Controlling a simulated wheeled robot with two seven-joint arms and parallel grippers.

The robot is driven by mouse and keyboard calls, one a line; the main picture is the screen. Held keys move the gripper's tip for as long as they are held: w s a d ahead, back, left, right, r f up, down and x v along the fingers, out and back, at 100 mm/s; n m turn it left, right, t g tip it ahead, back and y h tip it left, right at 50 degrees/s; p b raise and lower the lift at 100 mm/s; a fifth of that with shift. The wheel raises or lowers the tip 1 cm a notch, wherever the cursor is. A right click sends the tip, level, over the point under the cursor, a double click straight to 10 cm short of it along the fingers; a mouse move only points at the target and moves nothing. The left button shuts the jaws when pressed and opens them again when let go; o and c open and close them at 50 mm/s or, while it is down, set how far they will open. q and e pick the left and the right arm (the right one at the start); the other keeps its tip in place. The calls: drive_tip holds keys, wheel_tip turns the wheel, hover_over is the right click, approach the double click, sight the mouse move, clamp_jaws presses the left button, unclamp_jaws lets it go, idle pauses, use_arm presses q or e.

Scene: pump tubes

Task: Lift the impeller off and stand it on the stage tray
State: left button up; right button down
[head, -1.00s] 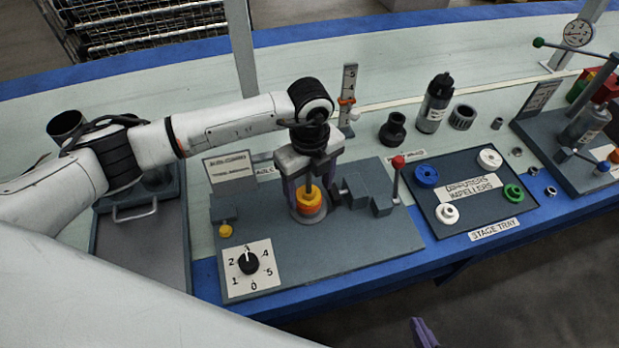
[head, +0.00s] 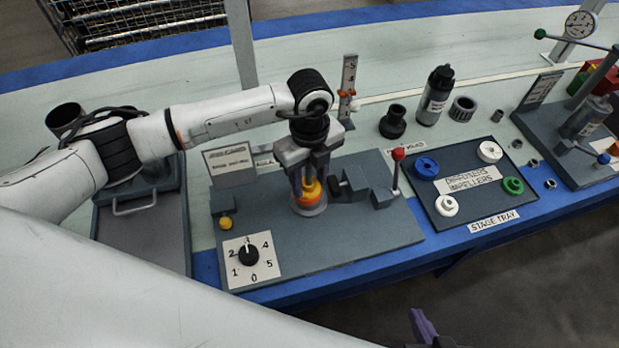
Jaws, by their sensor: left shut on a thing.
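The orange and yellow round impeller stack (head: 309,197) sits on a round grey seat on the dark pump plate (head: 370,235). My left gripper (head: 308,190) comes from above, its fingers shut around the upper part of the stack. The fingers partly hide it, and I cannot tell clearly where the impeller ends and the part below begins. The stage tray (head: 440,212) lies to the right, carrying a blue ring piece (head: 426,168), two white ones (head: 489,152) and a green one (head: 513,186). My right gripper (head: 424,326) shows only in part at the bottom edge, away from the objects.
A red-knobbed lever (head: 398,155) and grey blocks (head: 355,182) stand between the stack and the tray. A dial (head: 249,256) is at the front left. A dark bottle (head: 434,97), black fitting (head: 393,122) and ribbed ring (head: 462,109) stand behind the tray.

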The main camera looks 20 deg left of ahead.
sight(309, 171)
use_arm(q)
drive_tip(key=shift+r+p, duration=0.5)
drive_tip(key=shift+r, duration=0.1)
idle(0.6)
drive_tip(key=shift+r+p, duration=0.9)
drive_tip(key=shift+r, duration=0.2)
drive_tip(key=shift+r+p, duration=2.55)
drive_tip(key=shift+r, duration=3.65)
